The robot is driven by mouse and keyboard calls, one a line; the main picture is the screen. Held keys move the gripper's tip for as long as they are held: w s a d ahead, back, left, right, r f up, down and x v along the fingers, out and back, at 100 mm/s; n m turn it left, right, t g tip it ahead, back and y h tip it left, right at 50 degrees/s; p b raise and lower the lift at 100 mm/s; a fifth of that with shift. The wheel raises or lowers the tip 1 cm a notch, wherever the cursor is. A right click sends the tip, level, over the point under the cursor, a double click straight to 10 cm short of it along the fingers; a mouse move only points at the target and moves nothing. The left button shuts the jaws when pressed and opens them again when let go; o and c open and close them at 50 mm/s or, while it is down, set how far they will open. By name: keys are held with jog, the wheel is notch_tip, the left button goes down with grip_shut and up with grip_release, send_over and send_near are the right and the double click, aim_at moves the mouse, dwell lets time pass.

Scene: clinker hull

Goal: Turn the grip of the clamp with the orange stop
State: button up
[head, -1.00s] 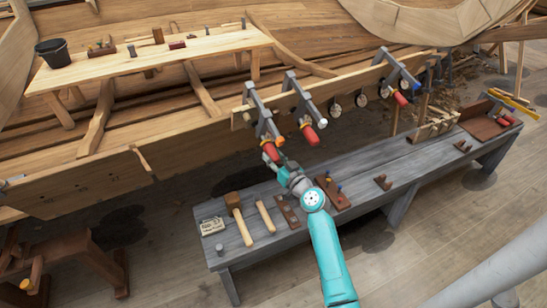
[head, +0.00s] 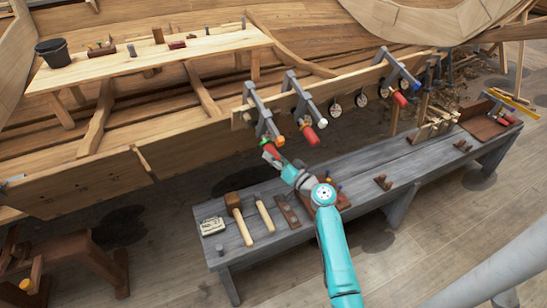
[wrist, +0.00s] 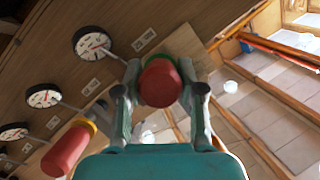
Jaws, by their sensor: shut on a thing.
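The clamp (head: 262,112) at the left end of the plank has an orange stop (head: 280,141) at the lower end of its bar. Its red grip (head: 268,151) has a green collar (head: 266,142). My gripper (head: 272,160) has come up to it from below and is shut on the grip. In the wrist view, the red grip (wrist: 161,82) sits end-on between the two fingers of my gripper (wrist: 163,92), which partly hide its sides. A second clamp (head: 300,95) stands to the right, with a red grip (head: 312,135) and a yellow collar.
A third clamp (head: 398,68) is farther right on the plank (head: 350,83). Several round dials (wrist: 92,43) line the plank. Below stands a grey bench (head: 235,255) with a mallet (head: 236,212) and other tools. The neighbouring grip (wrist: 66,150) is close to my gripper's left.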

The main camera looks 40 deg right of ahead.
jog(key=shift+m+t+y, duration=0.3)
jog(key=shift+m+y, duration=0.6)
jog(key=shift+m, duration=0.1)
jog(key=o, duration=1.1)
jog(key=shift+o, duration=0.2)
jog(key=s+d+f, duration=0.1)
jog(key=s, duration=1)
jog(key=shift+s+d+f, duration=0.25)
jog(key=shift+s+f, duration=0.15)
